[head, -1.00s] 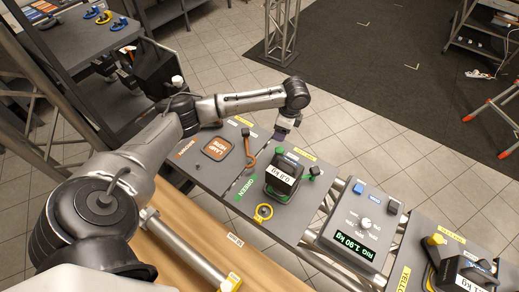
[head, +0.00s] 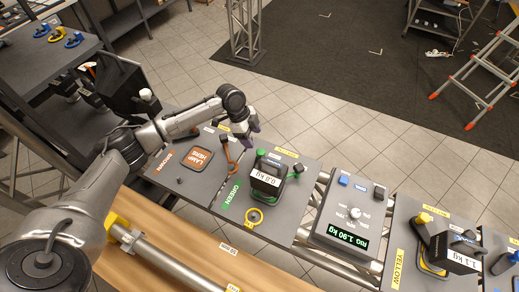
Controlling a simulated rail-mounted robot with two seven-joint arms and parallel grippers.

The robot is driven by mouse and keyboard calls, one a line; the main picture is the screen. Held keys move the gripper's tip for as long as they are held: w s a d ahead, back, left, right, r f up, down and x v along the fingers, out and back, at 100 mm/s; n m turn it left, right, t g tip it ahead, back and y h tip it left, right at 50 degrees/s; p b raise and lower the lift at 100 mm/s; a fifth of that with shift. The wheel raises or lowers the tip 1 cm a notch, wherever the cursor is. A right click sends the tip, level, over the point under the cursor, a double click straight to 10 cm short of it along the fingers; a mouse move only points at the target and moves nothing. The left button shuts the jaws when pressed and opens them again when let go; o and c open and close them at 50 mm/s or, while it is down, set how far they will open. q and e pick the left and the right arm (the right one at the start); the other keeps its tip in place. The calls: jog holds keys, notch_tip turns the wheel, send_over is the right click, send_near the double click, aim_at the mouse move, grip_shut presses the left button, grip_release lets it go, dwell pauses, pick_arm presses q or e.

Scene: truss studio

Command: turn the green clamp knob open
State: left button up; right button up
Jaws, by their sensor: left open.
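The green station is a grey plate with a GREEN label (head: 230,194). On it stands a black block marked 0.8 kg (head: 267,182). I cannot tell for sure which is the clamp knob. My left gripper (head: 248,140) is open, just behind and left of the block, apart from both green parts. Its fingertips are small and dark here. My right gripper is not in view.
An orange-handled piece (head: 231,165) lies close to my left gripper. To the right are a grey scale box with a green display (head: 348,236) and the yellow station's 1.1 kg block (head: 455,259). Open floor lies behind.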

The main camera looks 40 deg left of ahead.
aim_at(261, 151)
pick_arm(q)
jog(key=x, duration=0.8)
jog(key=shift+c, duration=0.2)
grip_shut()
dwell(0.4)
